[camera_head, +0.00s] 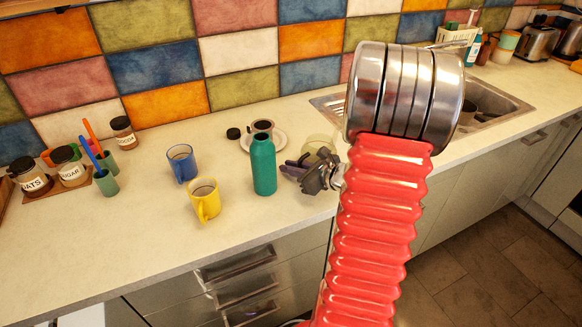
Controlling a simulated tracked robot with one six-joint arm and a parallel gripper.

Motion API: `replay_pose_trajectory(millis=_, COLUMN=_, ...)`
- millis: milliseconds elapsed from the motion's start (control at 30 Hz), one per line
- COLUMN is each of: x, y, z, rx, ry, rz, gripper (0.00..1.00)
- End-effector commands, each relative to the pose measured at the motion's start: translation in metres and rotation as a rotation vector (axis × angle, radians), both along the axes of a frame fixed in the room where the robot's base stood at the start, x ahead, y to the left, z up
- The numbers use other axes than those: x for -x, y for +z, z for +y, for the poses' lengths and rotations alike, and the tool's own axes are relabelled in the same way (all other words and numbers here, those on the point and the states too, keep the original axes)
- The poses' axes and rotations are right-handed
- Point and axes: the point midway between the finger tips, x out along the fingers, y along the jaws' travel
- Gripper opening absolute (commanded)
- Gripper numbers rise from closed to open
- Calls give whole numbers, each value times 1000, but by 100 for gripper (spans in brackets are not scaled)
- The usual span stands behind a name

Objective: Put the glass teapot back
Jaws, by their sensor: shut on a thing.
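A green bottle (263,165) stands close left of my gripper. Yellow (205,202) and blue (182,164) mugs stand further left. The front-left counter (110,240) is clear.

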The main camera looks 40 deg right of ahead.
Motion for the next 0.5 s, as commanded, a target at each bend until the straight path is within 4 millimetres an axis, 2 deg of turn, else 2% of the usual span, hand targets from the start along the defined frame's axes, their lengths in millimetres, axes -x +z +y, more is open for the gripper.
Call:
replay_pose_trajectory(millis=33, x=0, y=-1, z=0, rx=1, ry=0, rz=-1, gripper=0)
replay_pose_trajectory(millis=67, x=0, y=-2, z=0, rx=0, ry=0, rz=0, gripper=12)
replay_pose_trajectory(millis=300, x=0, y=-1, z=0, rx=-1, ry=0, rz=0, gripper=29)
replay_pose_trajectory(millis=500, x=0, y=-1, z=0, rx=-1, ry=-1, rz=0, gripper=30)
